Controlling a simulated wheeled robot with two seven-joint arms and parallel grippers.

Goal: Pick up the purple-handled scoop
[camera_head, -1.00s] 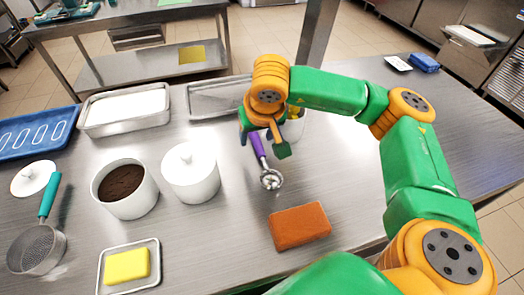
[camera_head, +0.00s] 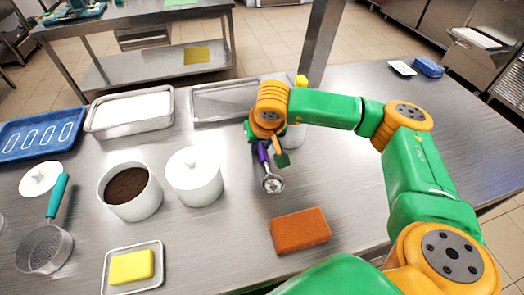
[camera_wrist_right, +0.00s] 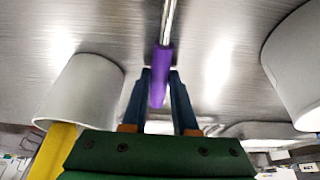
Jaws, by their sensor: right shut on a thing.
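The purple-handled scoop (camera_head: 262,151) is at the middle of the steel table, its metal head (camera_head: 273,183) pointing toward me. My right gripper (camera_head: 266,148) is over its handle and shut on it. In the right wrist view the purple handle (camera_wrist_right: 161,75) sits between the two fingers (camera_wrist_right: 158,100), and the metal shaft runs up out of the frame. I cannot tell whether the scoop is clear of the table. My left gripper is not in view.
An orange-brown block (camera_head: 300,230) lies in front. A white container (camera_head: 296,137) stands close behind the gripper. A metal tray (camera_head: 205,116) lies behind. The table's right side is mostly clear.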

